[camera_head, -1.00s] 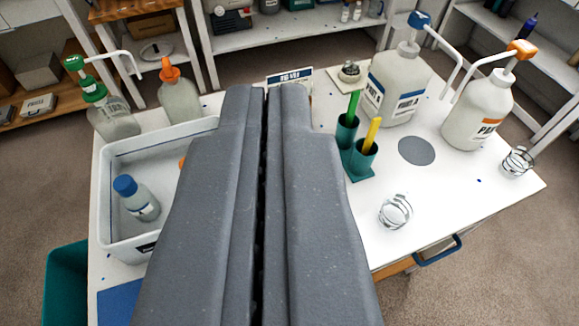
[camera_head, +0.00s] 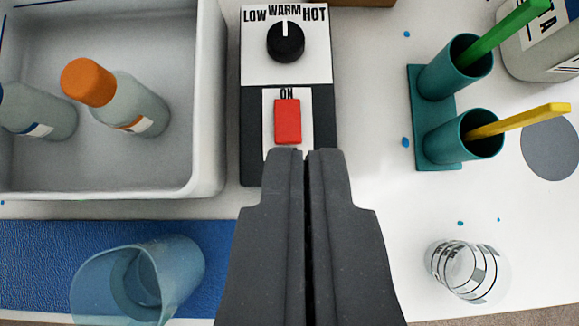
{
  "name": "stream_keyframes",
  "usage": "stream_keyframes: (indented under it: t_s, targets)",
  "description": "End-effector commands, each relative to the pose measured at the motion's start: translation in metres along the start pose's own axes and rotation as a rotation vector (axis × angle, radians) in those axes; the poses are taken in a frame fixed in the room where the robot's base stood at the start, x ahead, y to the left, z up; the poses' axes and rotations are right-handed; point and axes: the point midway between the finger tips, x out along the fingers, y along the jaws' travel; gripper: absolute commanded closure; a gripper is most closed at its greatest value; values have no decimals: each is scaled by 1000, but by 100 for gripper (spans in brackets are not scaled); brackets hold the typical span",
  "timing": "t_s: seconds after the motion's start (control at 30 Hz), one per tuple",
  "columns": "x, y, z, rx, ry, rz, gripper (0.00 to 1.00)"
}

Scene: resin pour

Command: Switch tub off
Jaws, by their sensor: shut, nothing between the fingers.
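A dark control box (camera_head: 252,130) stands just right of the tub. It bears a black knob (camera_head: 285,42) under the words LOW, WARM and HOT, its white mark pointing up to WARM. Below is a red rocker switch (camera_head: 287,121) with ON printed above it. My gripper (camera_head: 305,153) is shut and empty, its tips just below the red switch in the picture. The tips hide the switch plate's lower end; I cannot tell whether they touch it.
A teal holder (camera_head: 417,115) with a green stick (camera_head: 505,35) and a yellow stick (camera_head: 530,118) stands at the right. A clear cup (camera_head: 465,270) stands at lower right.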

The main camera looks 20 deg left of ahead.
Motion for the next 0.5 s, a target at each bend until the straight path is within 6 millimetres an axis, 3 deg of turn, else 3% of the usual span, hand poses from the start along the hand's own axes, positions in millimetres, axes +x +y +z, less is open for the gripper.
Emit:
stream_keyframes:
  t_s: [0.2, 0.5]
  targets:
    - [25, -1, 20, -17, -78, -42, 100]
    - [32, -1, 27, -22, -89, -49, 100]
